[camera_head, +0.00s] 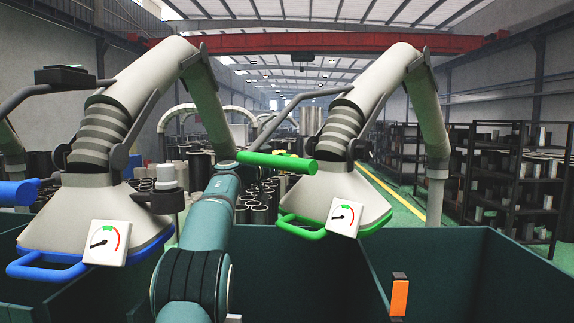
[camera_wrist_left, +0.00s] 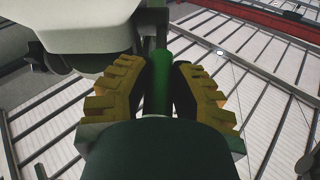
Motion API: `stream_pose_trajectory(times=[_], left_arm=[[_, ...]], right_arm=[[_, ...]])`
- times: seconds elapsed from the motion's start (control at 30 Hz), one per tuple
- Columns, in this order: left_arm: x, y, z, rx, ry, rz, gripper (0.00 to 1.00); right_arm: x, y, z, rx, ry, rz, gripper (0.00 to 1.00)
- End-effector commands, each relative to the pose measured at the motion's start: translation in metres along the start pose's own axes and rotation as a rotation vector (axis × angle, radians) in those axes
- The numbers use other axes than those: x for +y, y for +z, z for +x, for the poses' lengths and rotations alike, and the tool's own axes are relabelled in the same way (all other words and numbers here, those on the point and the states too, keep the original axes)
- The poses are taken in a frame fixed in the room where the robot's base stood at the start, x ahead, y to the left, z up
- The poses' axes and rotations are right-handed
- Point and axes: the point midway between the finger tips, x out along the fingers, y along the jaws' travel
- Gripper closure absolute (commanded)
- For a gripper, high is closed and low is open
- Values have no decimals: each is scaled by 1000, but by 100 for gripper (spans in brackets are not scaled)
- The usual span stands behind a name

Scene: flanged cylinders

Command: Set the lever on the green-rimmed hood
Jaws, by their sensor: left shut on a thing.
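The green-rimmed hood (camera_head: 330,196) hangs from a jointed grey duct right of centre in the head view, with a dial (camera_head: 345,216) and a green rim handle (camera_head: 301,229) on its front. Its lever, a rod with a thick green grip (camera_head: 277,162), lies near level above the hood's left side. My left gripper (camera_wrist_left: 160,80) is shut on the green grip, its yellow ridged fingers on either side of it in the left wrist view. In the head view my teal left arm rises to the lever and the gripper is mostly hidden. My right gripper is not in view.
A similar hood (camera_head: 95,205) with a blue rim hangs at the left, with a blue lever grip (camera_head: 18,193). Dark green bins (camera_head: 480,270) stand below. An orange and black piece (camera_head: 399,297) stands at the front. Shelves (camera_head: 505,180) are far right.

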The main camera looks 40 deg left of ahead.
Motion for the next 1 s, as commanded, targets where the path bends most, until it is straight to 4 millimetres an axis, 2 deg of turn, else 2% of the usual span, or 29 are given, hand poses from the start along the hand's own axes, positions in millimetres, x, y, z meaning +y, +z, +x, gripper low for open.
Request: stream_pose_trajectory(times=[0.23, 0.77, 0.8, 0.87, 1.0], left_arm=[[-3, -12, 3, -84, 14, -1, 100], [-1, -12, 4, -129, 20, -11, 100], [-1, -12, 4, -129, 20, -11, 66], [-1, -12, 4, -129, 20, -11, 45], [-2, -12, 4, -129, 19, -11, 44]], right_arm=[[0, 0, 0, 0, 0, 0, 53], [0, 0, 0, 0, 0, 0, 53], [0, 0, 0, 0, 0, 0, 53], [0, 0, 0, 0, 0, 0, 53], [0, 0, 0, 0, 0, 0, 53]])
